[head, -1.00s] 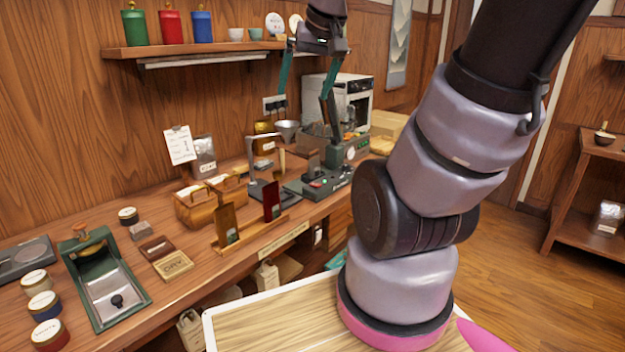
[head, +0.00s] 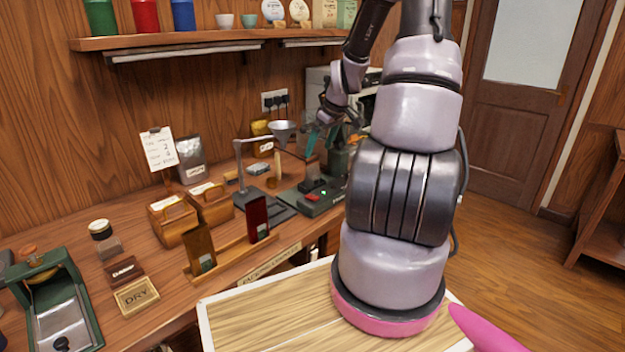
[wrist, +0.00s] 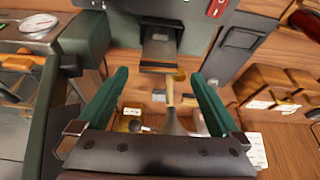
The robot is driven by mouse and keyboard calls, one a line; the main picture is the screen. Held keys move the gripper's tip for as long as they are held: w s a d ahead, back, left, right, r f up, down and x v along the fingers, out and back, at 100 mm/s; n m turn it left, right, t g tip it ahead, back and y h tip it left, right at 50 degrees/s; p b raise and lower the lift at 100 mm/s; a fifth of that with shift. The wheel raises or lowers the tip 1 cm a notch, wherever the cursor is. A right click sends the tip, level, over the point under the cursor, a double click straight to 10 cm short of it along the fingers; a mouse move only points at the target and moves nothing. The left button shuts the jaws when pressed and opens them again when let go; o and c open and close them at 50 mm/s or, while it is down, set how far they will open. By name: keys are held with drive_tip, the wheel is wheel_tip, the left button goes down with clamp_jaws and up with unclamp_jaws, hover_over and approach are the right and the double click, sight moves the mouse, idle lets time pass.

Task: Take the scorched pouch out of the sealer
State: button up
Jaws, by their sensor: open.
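The sealer appears to be the low dark green unit with a red switch (head: 316,197) on the counter in the head view. In the wrist view, a green body with a red switch (wrist: 217,8) is at the top edge, and a dark block (wrist: 160,50) juts out from it. I cannot make out the scorched pouch in either view. My gripper (head: 322,142) hangs above the back of the unit in the head view. Its two teal fingers are apart in the wrist view (wrist: 162,78), with nothing visibly held between them.
A metal funnel (head: 283,131) and a lamp-like stand (head: 243,168) are near the unit. A shelf (head: 200,40) runs above. My arm hides the counter's right end.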

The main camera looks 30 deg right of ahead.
sight(314, 159)
drive_tip(key=x, duration=0.8)
drive_tip(key=shift+w+f, duration=0.1)
drive_tip(key=shift+f, duration=0.05)
clamp_jaws()
drive_tip(key=shift+d, duration=0.1)
